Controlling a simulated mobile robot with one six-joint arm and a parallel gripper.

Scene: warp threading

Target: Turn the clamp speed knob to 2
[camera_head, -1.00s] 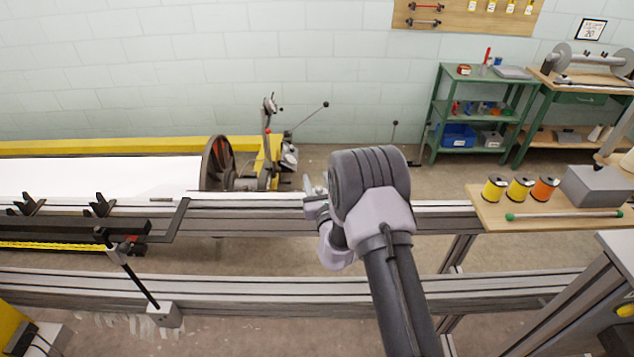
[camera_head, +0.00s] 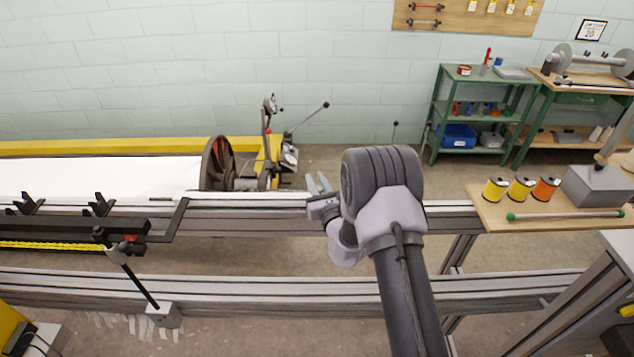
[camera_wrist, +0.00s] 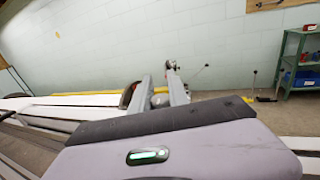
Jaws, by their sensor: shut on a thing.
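My gripper (camera_head: 318,182) is in front of the far metal rail, right of the warp beam's end. Its two fingers point away from the camera toward the wall. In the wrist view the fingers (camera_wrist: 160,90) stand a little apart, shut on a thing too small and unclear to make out. The clamp speed knob cannot be picked out in either view, nor any number on it. A machine with levers (camera_head: 268,150) stands beyond the rail, left of the gripper; it also shows behind the fingers in the wrist view (camera_wrist: 171,68).
The far rail (camera_head: 420,212) and near rail (camera_head: 250,287) run across the view. A white-covered beam (camera_head: 100,178) ends at a dark disc (camera_head: 218,163) on the left. A board with thread spools (camera_head: 521,189) is at right. A green shelf (camera_head: 478,107) stands by the wall.

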